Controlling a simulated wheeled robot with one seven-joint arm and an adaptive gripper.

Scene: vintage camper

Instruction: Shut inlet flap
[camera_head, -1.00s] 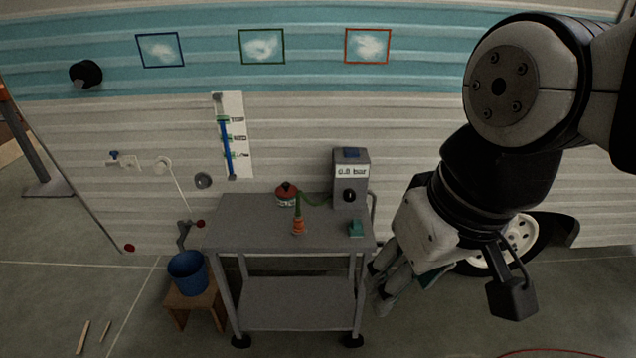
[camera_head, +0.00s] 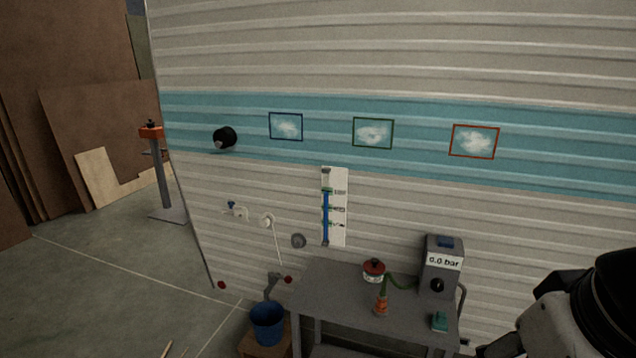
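I cannot tell for sure which wall fitting is the inlet flap. On the camper wall (camera_head: 420,75) a small round white fitting (camera_head: 267,220) has a thin pale line running down from it towards a red knob (camera_head: 288,280). A round grey fitting (camera_head: 299,241) sits low on the wall to its right. A black round fitting (camera_head: 224,138) sticks out of the teal band higher up. Only part of my arm shows at the bottom right. My gripper's fingers are outside the picture, and nothing of my arm touches these fittings.
A grey cart (camera_head: 328,283) stands against the wall with a red-lidded pot (camera_head: 373,271) and a box reading 0.0 bar (camera_head: 443,262). A blue bucket (camera_head: 267,324) stands on a wooden stool (camera_head: 252,346). The floor (camera_head: 110,290) at left is mostly clear.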

